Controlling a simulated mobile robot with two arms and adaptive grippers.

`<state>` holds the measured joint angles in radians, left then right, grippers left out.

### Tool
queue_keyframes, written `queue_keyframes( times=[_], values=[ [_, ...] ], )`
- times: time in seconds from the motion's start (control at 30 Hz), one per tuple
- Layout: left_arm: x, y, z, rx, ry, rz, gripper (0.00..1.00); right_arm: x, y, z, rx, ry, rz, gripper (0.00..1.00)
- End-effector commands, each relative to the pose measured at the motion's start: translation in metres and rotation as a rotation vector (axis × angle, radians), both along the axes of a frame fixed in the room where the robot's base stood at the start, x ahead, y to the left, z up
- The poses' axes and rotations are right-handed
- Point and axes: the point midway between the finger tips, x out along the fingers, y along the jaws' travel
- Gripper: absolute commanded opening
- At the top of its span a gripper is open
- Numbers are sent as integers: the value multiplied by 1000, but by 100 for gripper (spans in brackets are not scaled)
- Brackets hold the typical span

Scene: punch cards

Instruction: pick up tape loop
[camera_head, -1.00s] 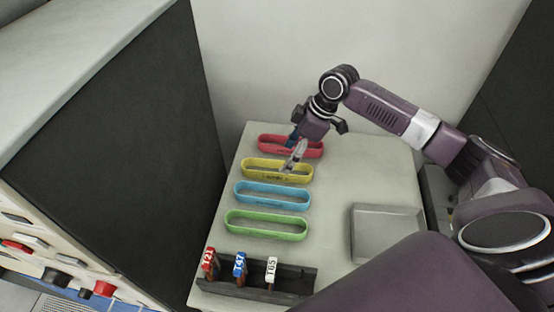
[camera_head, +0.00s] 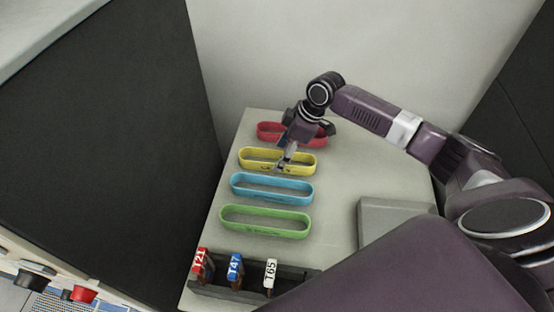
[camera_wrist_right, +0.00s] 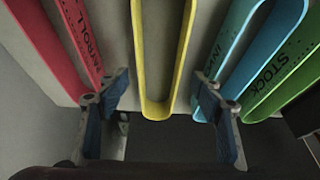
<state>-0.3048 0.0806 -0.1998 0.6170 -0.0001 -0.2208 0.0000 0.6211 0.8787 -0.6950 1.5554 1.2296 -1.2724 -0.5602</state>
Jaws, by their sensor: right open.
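Several oblong tape loops lie in a column on the pale table. The red loop (camera_head: 265,131) is at the back, then the yellow loop (camera_head: 248,163), the blue loop (camera_head: 272,188) and the green loop (camera_head: 264,221). My right gripper (camera_head: 285,160) is over the yellow loop and hides part of it and of the red one. In the right wrist view, the right gripper (camera_wrist_right: 162,108) is open, with the rounded end of the yellow loop (camera_wrist_right: 156,108) between its fingers. The fingers look clear of it. My left gripper is not in view.
A dark rack (camera_head: 262,294) with tags T21 (camera_head: 201,263), T47 (camera_head: 235,267) and T65 (camera_head: 270,273) stands at the front edge. A grey tray (camera_head: 390,218) is at the right, partly hidden by my arm. A dark panel (camera_head: 110,130) rises at left.

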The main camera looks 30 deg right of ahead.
Motion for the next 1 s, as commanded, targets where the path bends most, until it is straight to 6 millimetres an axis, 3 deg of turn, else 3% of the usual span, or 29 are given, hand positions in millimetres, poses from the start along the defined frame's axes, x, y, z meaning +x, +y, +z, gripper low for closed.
queue_keyframes(
  times=[0.2, 0.47, 0.8, 1.0],
  values=[
    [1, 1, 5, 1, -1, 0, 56, 7, 10, -23, 0, 0, 0, 60],
    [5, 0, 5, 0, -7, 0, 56, 7, 10, -26, -2, 0, 1, 60],
    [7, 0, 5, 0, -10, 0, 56, 7, 10, -26, -2, 0, 1, 23],
    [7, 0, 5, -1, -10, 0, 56, 7, 10, -25, -1, -1, 1, 22]
  ],
)
